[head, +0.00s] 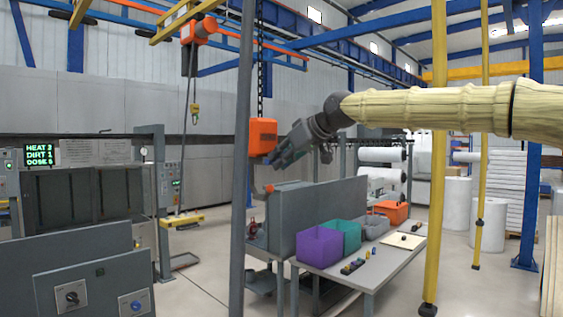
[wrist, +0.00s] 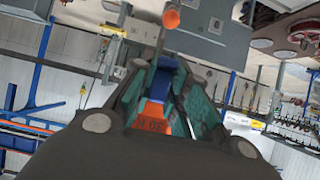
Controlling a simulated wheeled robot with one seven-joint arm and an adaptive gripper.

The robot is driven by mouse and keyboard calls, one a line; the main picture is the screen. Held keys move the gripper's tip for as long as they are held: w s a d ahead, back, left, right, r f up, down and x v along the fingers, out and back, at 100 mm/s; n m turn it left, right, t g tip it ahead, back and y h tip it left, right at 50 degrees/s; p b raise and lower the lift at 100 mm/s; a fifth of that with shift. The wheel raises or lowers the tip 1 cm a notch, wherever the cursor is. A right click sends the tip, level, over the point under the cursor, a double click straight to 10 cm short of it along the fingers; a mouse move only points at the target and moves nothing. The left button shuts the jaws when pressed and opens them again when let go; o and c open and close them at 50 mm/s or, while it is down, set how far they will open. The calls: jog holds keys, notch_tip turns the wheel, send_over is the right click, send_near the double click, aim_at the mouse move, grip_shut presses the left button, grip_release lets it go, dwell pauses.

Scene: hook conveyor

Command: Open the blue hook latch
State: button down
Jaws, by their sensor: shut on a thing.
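The blue hook latch (wrist: 161,82) lies between the teal-lined fingers of my gripper (wrist: 163,70) in the wrist view. My gripper is shut on it. An orange part with dark lettering (wrist: 152,113) sits between the fingers, nearer the palm. An orange rounded end (wrist: 171,19) shows beyond the fingertips. In the head view my gripper (head: 281,160) reaches from the right, just below the orange hoist body (head: 262,136) on its chain. The orange hook (head: 268,188) shows below. The latch is hard to make out there, as the fingers cover that area.
A grey post (head: 243,150) stands close left of the hoist. A grey panel and a table with purple (head: 320,247) and teal (head: 346,237) bins stand below. A yellow post (head: 438,200) is at the right. Control panels (head: 95,283) stand at the left.

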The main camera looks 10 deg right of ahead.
jog(key=shift+w+a+r+g+h, duration=0.2)
jog(key=shift+r+g+h, duration=0.15)
jog(key=shift+g+h, duration=0.45)
jog(key=shift+w+a+r+g+h, duration=0.15)
jog(key=shift+r+g+h, duration=0.3)
jog(key=shift+g, duration=0.65)
jog(key=shift+d+f, duration=0.1)
jog(key=c, duration=1.4)
grip_release()
jog(key=shift+h, duration=0.25)
jog(key=v, duration=1.2)
jog(key=shift+w+d, duration=0.1)
jog(key=shift+w, duration=0.15)
